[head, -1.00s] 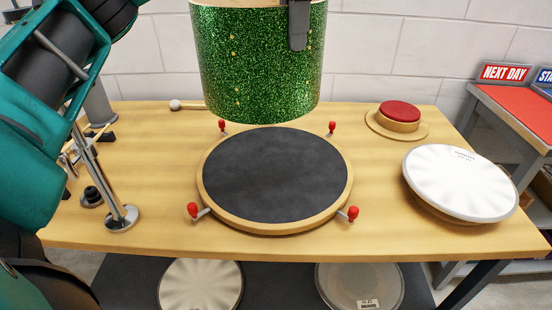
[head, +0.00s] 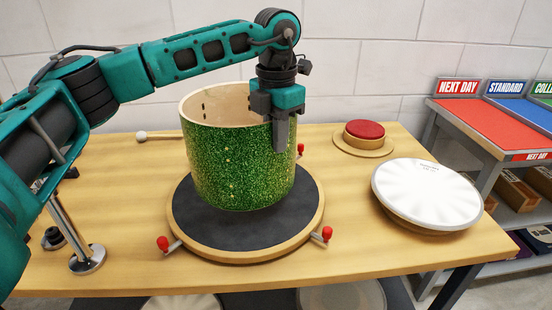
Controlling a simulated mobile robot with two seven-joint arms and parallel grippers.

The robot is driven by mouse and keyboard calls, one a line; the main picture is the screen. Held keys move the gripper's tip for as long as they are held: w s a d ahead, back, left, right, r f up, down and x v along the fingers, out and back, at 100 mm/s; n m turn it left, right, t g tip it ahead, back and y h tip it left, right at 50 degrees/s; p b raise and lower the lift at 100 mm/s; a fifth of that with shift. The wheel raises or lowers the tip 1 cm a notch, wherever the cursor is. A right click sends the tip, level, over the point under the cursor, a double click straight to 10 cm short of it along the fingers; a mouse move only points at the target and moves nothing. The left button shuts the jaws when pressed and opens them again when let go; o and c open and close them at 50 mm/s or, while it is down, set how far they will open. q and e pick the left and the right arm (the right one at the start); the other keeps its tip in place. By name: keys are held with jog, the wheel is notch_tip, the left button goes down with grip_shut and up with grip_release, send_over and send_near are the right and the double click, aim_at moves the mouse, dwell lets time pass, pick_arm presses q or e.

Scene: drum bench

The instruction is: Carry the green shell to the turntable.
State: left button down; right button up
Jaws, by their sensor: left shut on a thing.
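The green shell (head: 235,165) is a sparkly green drum cylinder, open at the top with a pale wooden inside. In the head view it is upright over the turntable (head: 185,227), a round black disc with a wooden rim and red-knobbed pegs around it. The shell's lower edge is over the disc, a little behind its middle; I cannot tell whether it touches. My left gripper (head: 281,140) points down and is shut on the shell's right wall, one finger outside. The far part of the turntable is hidden behind the shell. My right gripper is not in view.
A white drumhead (head: 428,190) lies on the bench at the right. A red round pad (head: 365,130) sits behind it. A mallet (head: 150,137) lies at the back left. A chrome post (head: 80,245) stands at the front left. Shelves with signs stand at the far right.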

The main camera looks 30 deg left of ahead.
pick_arm(q)
jog(key=shift+f, duration=2.45)
jog(key=c, duration=1.6)
grip_release()
jog(key=shift+f, duration=0.15)
jog(key=o, duration=0.4)
notch_tip(320, 180, up, 12)
jog(key=shift+d+r, duration=0.1)
jog(key=shift+r, duration=0.15)
